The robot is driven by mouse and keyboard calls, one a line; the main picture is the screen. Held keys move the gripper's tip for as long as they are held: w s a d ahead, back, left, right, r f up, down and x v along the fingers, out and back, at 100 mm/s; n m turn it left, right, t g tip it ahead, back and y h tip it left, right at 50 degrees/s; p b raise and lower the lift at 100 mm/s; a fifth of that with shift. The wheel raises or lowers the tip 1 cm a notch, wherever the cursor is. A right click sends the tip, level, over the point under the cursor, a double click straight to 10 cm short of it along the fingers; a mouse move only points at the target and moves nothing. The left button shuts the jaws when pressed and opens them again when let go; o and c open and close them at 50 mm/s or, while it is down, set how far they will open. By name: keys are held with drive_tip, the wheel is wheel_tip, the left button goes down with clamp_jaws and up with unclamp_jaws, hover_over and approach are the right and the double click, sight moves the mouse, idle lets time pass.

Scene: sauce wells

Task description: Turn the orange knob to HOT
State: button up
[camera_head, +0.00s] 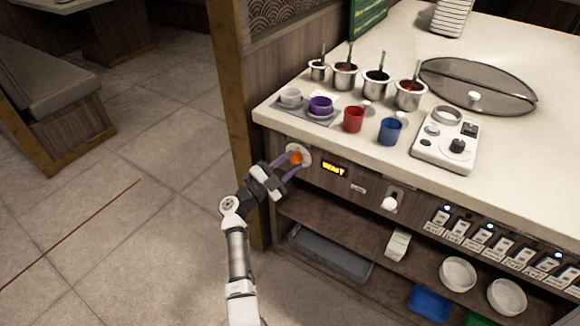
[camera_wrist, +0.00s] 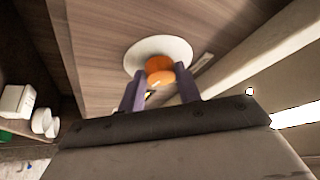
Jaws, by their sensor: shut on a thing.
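The orange knob (camera_head: 296,158) sits on a round white plate (camera_head: 304,150) on the wooden front of the counter, below its left corner. In the wrist view the knob (camera_wrist: 159,70) is between the purple fingertips of my gripper (camera_wrist: 160,84), in front of the white plate (camera_wrist: 178,46). My gripper (camera_head: 289,168) is shut on the knob. A small display (camera_head: 335,169) with lit yellow letters is to the right of the knob; it seems to read "WAIT", but the letters are small. No HOT mark is legible.
Above the knob, the counter top holds a grey mat (camera_head: 289,104) with bowls, a red cup (camera_head: 353,119), a blue cup (camera_head: 390,131) and several sauce pots. A white lever (camera_head: 389,203) and a row of switches are farther right. Open shelves are below.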

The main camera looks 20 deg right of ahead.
drive_tip(key=shift+r+m+g+y, duration=0.1)
drive_tip(key=shift+m+g+y, duration=0.35)
drive_tip(key=shift+m, duration=0.85)
drive_tip(key=shift+g+h, duration=0.25)
drive_tip(key=shift+g, duration=0.1)
drive_tip(key=o, duration=1)
drive_tip(key=shift+c, duration=0.2)
drive_tip(key=shift+a, duration=0.1)
drive_tip(key=b+v, duration=0.2)
drive_tip(key=v, duration=1.1)
drive_tip(key=shift+a, duration=0.35)
drive_tip(key=shift+s, duration=0.1)
